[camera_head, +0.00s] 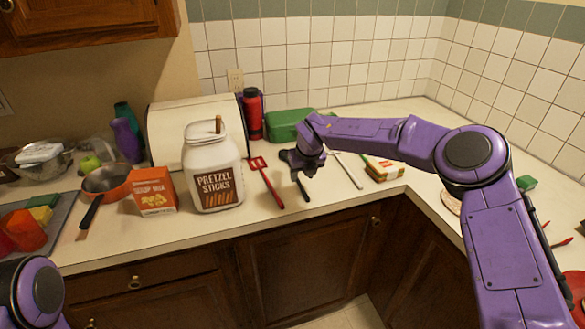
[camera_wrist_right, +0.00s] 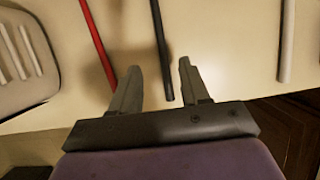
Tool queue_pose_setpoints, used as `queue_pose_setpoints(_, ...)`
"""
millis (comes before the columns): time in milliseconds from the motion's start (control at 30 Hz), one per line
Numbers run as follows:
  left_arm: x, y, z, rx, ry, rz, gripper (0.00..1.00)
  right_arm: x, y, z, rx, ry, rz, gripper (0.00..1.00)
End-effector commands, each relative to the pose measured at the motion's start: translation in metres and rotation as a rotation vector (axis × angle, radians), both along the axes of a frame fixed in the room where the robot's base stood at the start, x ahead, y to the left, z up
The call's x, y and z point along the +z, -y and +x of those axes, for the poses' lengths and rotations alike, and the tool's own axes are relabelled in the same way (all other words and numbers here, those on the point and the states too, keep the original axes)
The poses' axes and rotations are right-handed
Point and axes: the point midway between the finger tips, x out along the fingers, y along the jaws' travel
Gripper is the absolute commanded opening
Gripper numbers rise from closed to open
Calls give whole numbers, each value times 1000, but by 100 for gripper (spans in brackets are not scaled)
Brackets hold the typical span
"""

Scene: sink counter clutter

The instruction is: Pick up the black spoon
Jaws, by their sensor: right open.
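The black spoon lies on the counter; its dark handle (camera_head: 301,188) points toward the front edge, and the far end is partly covered by my right gripper. In the right wrist view the handle (camera_wrist_right: 161,45) runs down between the two fingers, with its end near the palm. My right gripper (camera_head: 309,172) is open over the spoon, and its fingers (camera_wrist_right: 159,66) stand apart on either side of the handle with a gap on both sides. The exact height above the counter is hard to tell. My left gripper is not in view; only part of that arm shows at lower left.
A red slotted turner (camera_head: 266,182) lies left of the spoon, and a pale utensil (camera_head: 347,171) lies to its right. The pretzel jar (camera_head: 213,170), a soup box (camera_head: 153,191) and a pan (camera_head: 107,181) stand farther left. A small box (camera_head: 384,169) is at right.

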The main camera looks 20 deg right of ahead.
Motion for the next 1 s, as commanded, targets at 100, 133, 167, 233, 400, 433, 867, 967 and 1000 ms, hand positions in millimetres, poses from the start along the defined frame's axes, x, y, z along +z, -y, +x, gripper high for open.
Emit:
queue_pose_setpoints(100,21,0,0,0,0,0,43,-16,3,5,0,-7,-2,46)
queue_pose_setpoints(133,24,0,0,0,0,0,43,-22,4,7,1,-6,-2,46)
queue_pose_setpoints(167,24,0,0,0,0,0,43,-28,4,9,0,-5,-2,46)
queue_pose_setpoints(233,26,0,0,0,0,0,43,-38,4,13,1,-3,-1,46)
queue_pose_setpoints(400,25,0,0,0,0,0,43,-45,4,16,1,-1,-2,46)
queue_pose_setpoints(433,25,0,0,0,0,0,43,-45,4,16,1,-1,-2,46)
queue_pose_setpoints(867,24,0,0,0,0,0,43,-44,4,15,1,-2,-2,0)
queue_pose_setpoints(967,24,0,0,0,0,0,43,-44,4,15,1,-2,-2,0)
queue_pose_setpoints(1000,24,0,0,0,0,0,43,-43,4,15,1,-1,-2,0)
